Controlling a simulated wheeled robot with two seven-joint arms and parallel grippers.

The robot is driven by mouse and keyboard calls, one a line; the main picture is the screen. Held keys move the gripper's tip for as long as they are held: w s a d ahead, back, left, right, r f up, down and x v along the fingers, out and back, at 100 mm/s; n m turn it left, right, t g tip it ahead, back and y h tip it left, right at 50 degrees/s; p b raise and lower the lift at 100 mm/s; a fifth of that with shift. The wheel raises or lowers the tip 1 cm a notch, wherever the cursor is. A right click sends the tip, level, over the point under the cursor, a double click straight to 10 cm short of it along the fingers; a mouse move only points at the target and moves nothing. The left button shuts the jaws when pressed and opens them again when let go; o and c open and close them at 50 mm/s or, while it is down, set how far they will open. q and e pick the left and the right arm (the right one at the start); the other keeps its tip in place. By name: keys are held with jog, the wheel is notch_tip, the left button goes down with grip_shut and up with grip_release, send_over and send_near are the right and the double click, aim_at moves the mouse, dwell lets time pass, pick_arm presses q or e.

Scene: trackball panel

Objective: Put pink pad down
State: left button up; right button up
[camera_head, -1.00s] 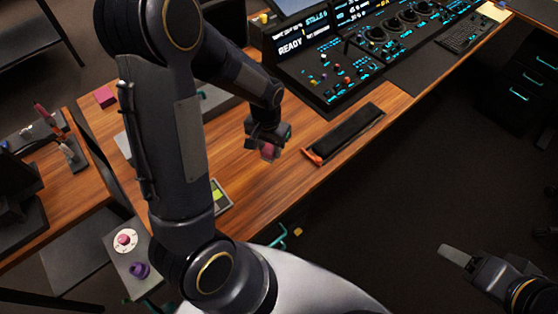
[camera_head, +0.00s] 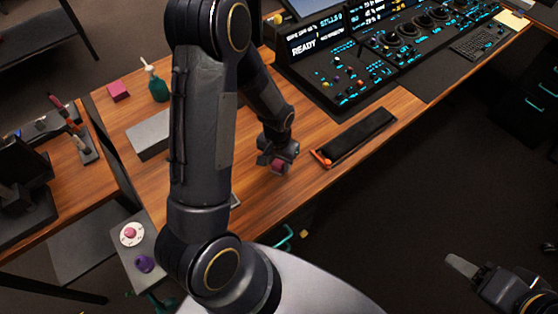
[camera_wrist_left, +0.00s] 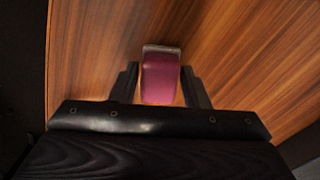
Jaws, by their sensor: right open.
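The pink pad (camera_head: 280,167) is between the fingers of my left gripper (camera_head: 275,163), low over the wooden desk near its front edge. In the left wrist view the pad (camera_wrist_left: 160,78) has a pale far edge and lies along the left fingers (camera_wrist_left: 160,82), one on each side. They look closed on it, with only thin slivers beside it. Whether the pad touches the desk is hard to tell. My right gripper (camera_head: 462,266) is at the lower right over the dark floor, away from the desk, open and empty.
A black tray with an orange end (camera_head: 355,137) lies right of the left gripper. The control panel (camera_head: 365,75) stands behind. A grey block (camera_head: 150,137), green bottle (camera_head: 157,86) and pink block (camera_head: 118,90) are at the left.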

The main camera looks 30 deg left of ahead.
aim_at(277, 160)
pick_arm(q)
jog(key=shift+o, duration=1.3)
jog(key=shift+r, duration=0.45)
notch_tip(277, 160, up, 11)
jog(key=shift+a+r+p, duration=0.2)
jog(key=shift+a+p, duration=0.05)
jog(key=shift+p, duration=0.1)
pick_arm(e)
jog(key=shift+r, duration=0.4)
jog(key=shift+o, duration=0.4)
